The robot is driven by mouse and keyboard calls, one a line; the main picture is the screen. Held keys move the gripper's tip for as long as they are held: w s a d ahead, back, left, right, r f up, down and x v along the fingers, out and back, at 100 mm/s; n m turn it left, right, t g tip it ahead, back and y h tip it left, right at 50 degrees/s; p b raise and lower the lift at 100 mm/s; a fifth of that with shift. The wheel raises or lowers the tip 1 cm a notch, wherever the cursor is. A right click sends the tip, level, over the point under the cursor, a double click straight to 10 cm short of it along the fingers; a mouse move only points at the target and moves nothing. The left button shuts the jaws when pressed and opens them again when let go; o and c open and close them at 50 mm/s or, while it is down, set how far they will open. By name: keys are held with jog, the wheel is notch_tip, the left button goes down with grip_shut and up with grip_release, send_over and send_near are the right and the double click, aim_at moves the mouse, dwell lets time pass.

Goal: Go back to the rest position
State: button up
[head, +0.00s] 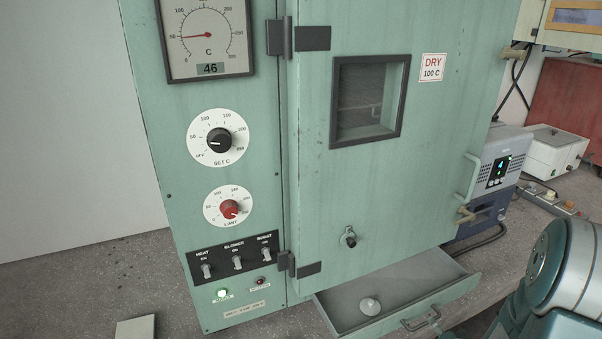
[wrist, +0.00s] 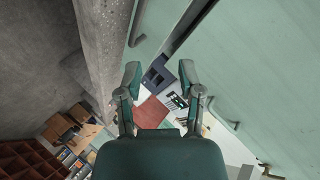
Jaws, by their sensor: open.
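My gripper (wrist: 161,85) shows in the wrist view with its two fingers spread apart and nothing between them. It is beside the green oven's face, which fills the right of that view. In the head view only a teal part of my arm shows at the lower right; the gripper is out of that frame. The green oven (head: 450,60) stands on the concrete bench (head: 90,270). Its door is shut, with a dark window (head: 370,100). A drawer (head: 395,300) below the door is pulled out, and a small pale round item (head: 370,306) lies in it.
A blue-grey device (head: 500,165) and a white box (head: 555,150) stand right of the oven. The door handle (head: 468,178) and drawer handle (head: 421,319) stick out. A pale flat piece (head: 135,328) lies at the lower left. The bench left of the oven is otherwise clear.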

jog(key=s+a+r+n+g+h, duration=0.15)
jog(key=a+r+n+g, duration=0.4)
jog(key=r, duration=0.85)
jog(key=s+a+r+n+y, duration=0.1)
jog(key=s+a+r+n, duration=0.2)
jog(key=s+a, duration=0.4)
jog(key=s+a+r+n+g+y, duration=0.1)
jog(key=s+a+r+n, duration=0.2)
jog(key=s+a+r, duration=0.3)
jog(key=shift+s+a+r+y, duration=0.35)
jog(key=shift+s+a, duration=0.3)
jog(key=shift+s, duration=0.25)
